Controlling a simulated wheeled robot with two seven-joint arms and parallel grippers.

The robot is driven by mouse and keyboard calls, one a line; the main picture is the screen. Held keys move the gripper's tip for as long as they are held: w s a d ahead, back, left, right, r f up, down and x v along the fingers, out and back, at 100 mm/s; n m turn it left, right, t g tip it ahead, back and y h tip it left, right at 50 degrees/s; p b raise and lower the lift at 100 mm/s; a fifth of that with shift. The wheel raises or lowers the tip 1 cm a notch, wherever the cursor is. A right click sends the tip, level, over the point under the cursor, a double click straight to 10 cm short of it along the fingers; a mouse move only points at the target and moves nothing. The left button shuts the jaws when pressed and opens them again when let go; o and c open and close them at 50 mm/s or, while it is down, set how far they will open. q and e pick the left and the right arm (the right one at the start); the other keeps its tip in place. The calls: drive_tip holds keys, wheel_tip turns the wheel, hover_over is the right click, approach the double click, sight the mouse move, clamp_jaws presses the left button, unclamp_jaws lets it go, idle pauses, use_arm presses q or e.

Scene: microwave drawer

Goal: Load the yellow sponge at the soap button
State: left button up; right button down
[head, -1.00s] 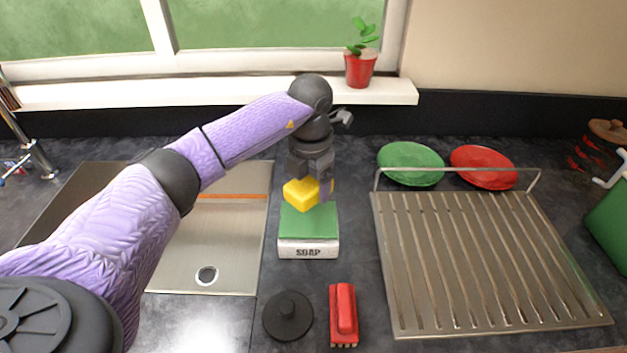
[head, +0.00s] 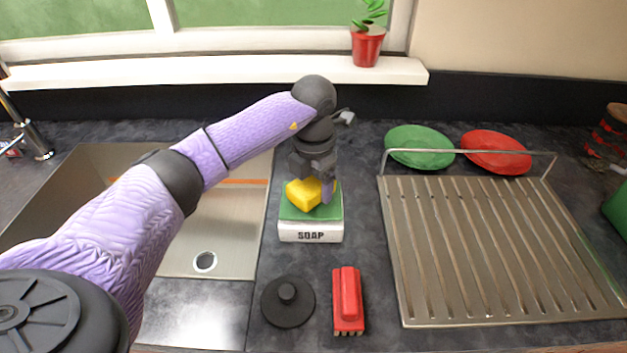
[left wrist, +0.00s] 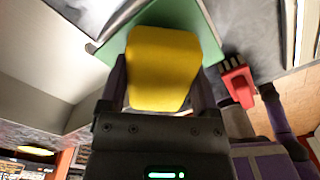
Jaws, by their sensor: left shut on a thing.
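The yellow sponge (head: 303,194) is between the fingers of my left gripper (head: 318,188), which is shut on it. The soap dispenser (head: 311,233) is a white box marked SOAP with a green top plate (head: 297,211), its button. The sponge is at the green plate, over its back part; whether it touches or presses the plate I cannot tell. In the left wrist view the sponge (left wrist: 163,68) fills the space between the fingers, with the green plate (left wrist: 208,45) behind it. My right gripper is not in view.
The sink (head: 205,262) lies left of the dispenser. A black plug (head: 287,303) and a red brush (head: 347,298) lie in front of it. A metal drying rack (head: 480,318) is on the right, with green (head: 419,146) and red (head: 496,152) plates behind it.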

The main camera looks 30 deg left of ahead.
sight(314, 180)
use_arm(q)
drive_tip(key=shift+f+b, duration=0.7)
drive_tip(key=shift+f, duration=0.4)
idle(0.8)
idle(0.8)
wheel_tip(314, 180, up, 7)
drive_tip(key=p, duration=0.6)
drive_tip(key=shift+r, duration=0.1)
idle(0.5)
